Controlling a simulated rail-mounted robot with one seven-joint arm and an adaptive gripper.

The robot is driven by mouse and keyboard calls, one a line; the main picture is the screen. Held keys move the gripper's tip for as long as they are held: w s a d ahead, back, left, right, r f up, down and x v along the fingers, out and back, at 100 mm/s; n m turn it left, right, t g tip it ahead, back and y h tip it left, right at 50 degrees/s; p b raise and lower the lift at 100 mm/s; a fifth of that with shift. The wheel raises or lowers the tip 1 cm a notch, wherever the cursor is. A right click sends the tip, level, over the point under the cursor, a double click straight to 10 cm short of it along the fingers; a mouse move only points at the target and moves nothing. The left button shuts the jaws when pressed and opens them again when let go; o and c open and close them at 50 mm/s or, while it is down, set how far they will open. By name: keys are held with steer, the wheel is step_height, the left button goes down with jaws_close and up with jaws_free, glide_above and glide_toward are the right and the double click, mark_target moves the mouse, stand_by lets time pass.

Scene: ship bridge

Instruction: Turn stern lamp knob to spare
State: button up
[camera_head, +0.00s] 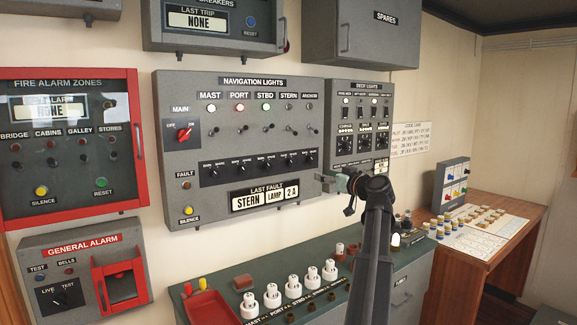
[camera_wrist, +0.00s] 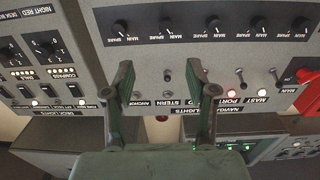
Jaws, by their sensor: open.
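The navigation lights panel (camera_head: 225,88) is on the wall. Its bottom row holds several small black knobs with main and spare marks. The stern knob (camera_head: 291,160) is the fourth from the left; in the upside-down wrist view the stern knob (camera_wrist: 167,28) is above the fingers. The stern lamp (camera_head: 286,107) is dark; mast, port and stbd are lit. My gripper (camera_head: 333,181) is at the panel's lower right corner. In the wrist view my gripper (camera_wrist: 160,68) is open and empty, its fingers apart and clear of the knobs.
The deck lights panel (camera_head: 345,88) adjoins on the right. A row of toggle switches (camera_head: 290,130) sits above the knobs. Below, a green-topped cabinet (camera_head: 228,272) carries white lamp units and a red tray (camera_head: 210,307).

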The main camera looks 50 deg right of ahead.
steer(key=r, duration=0.1)
steer(key=p, duration=0.5)
glide_toward(292, 163)
steer(key=x, duration=0.7)
steer(key=shift+w+d+r, duration=0.15)
steer(key=shift+w+d, duration=0.05)
steer(key=shift+w, duration=0.1)
steer(key=shift+w+d, duration=0.15)
steer(key=shift+w, duration=0.45)
jaws_close()
